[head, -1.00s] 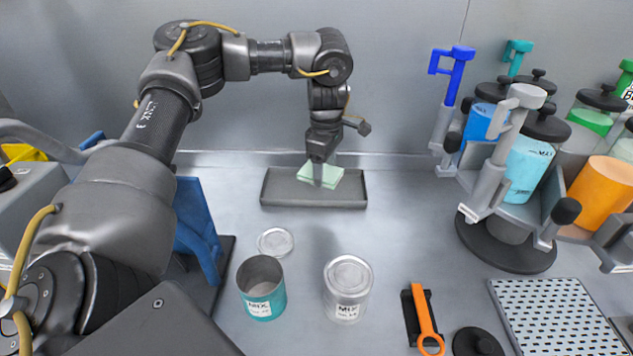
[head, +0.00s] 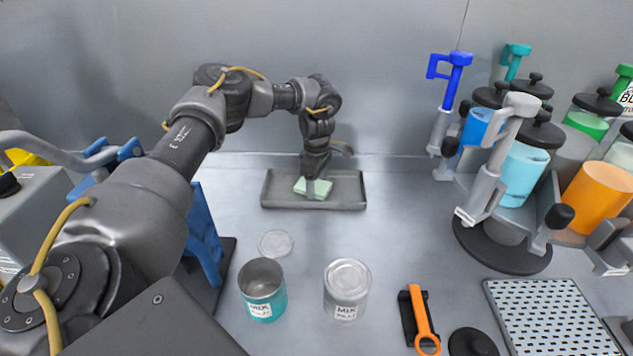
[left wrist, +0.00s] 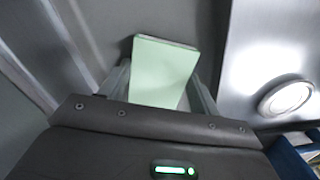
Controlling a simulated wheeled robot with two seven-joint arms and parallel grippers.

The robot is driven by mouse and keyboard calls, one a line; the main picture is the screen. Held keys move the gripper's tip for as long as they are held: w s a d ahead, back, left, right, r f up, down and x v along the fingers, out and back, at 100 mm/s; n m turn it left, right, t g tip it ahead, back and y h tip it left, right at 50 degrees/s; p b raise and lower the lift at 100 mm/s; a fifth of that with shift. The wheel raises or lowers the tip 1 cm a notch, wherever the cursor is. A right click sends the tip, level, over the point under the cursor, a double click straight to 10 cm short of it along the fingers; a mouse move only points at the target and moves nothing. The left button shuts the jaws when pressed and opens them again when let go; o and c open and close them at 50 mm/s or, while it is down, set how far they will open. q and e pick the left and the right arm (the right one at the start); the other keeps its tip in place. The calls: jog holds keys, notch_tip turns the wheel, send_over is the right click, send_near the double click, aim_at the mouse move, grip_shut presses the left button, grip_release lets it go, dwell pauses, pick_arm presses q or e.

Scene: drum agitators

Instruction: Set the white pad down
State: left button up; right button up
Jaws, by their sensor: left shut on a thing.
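The pad (head: 323,188) looks pale green rather than white. It is a thin square piece at the grey tray (head: 349,186) by the back wall. My left gripper (head: 310,190) points down over the tray and is shut on the pad. In the left wrist view the pad (left wrist: 160,72) sits between the two fingers. The pad is low over or on the tray floor; I cannot tell whether it touches. My right gripper is not in view.
A teal open can (head: 264,308), a lidded metal can (head: 346,297) and a loose lid (head: 276,244) stand in front of the tray. A rack with several coloured paint canisters (head: 527,168) is at right. An orange-handled tool (head: 424,320) lies at front.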

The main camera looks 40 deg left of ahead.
aim_at(317, 186)
pick_arm(q)
jog(key=shift+f, duration=0.15)
jog(key=o, duration=1.1)
jog(key=shift+f, duration=0.1)
notch_tip(317, 186, up, 12)
jog(key=shift+r+b, duration=0.2)
jog(key=shift+b, duration=0.1)
jog(key=shift+f, duration=0.15)
